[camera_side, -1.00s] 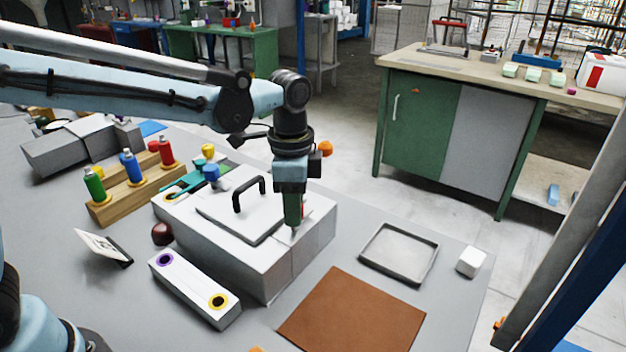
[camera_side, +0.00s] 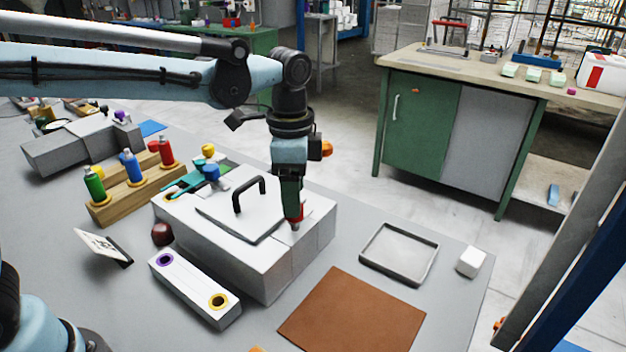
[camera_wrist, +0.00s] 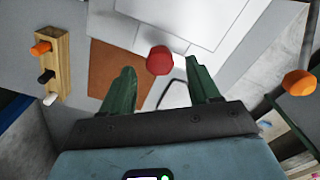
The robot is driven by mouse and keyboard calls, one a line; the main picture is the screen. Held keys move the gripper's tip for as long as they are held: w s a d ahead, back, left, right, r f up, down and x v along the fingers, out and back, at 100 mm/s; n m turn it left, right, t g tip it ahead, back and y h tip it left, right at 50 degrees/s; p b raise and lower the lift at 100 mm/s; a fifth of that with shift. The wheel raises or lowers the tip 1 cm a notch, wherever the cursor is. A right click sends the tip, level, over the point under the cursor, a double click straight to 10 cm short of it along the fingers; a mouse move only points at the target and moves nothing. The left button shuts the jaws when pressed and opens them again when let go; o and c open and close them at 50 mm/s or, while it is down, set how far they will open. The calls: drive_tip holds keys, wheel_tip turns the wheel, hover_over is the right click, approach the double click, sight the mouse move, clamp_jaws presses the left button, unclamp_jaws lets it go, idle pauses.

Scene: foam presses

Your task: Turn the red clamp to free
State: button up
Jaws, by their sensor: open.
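The red clamp (camera_side: 299,214) stands on the right part of the pale box-shaped press (camera_side: 262,275), beside the lid with a black handle (camera_side: 249,195). My gripper (camera_side: 292,218) points down at it, and its green fingers partly hide it in the side view. In the wrist view the red clamp's rounded top (camera_wrist: 159,60) lies between the two green fingertips (camera_wrist: 162,68) of my open gripper. I cannot tell the height of the fingertips against the clamp.
A blue knob (camera_side: 211,172) stands on the press's far left. A white block with two ringed holes (camera_side: 195,290) lies in front. A brown mat (camera_side: 352,312), a grey tray (camera_side: 399,253) and a white cube (camera_side: 470,262) are at right. A wooden rack (camera_side: 135,195) holds several bottles.

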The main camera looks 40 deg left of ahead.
wheel_tip(320, 180, up, 9)
idle(0.4)
drive_tip(key=s+a+f+n+t, duration=0.7)
drive_tip(key=s+a+f+n, duration=0.3)
drive_tip(key=s+a+n, duration=0.1)
drive_tip(key=shift+a, duration=0.4)
